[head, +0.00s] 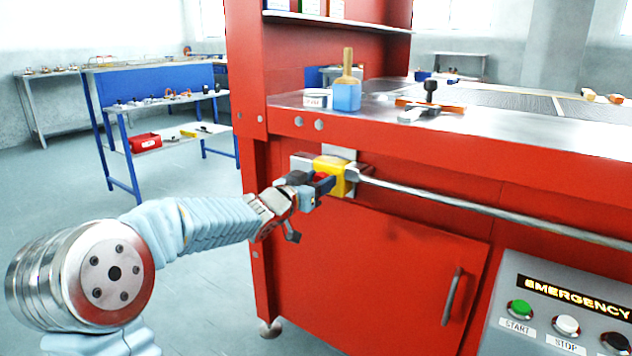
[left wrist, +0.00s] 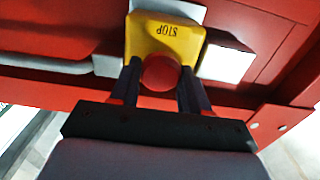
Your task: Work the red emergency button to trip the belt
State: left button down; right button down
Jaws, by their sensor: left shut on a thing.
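The yellow stop box (head: 336,172) is fixed to the front of the red machine, below the tabletop edge. In the left wrist view the yellow stop box (left wrist: 165,38) shows the word STOP upside down. The round red emergency button (left wrist: 160,73) sticks out of it toward the wrist camera. My left gripper (head: 318,187) is at the box, its dark fingers on either side of the button and shut on it. In the head view the gripper largely hides the button. My right gripper is in neither view.
A metal rail (head: 480,207) runs right from the stop box. A grey control panel (head: 508,300) with START and STOP buttons stands at lower right. Open floor lies left.

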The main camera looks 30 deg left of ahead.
pick_arm(q)
jog(key=c, duration=0.6)
grip_release()
jog(key=shift+w, duration=0.1)
jog(key=s, duration=0.9)
jog(key=s+a+p, duration=0.1)
jog(key=s, duration=0.3)
jog(key=shift+s, duration=0.35)
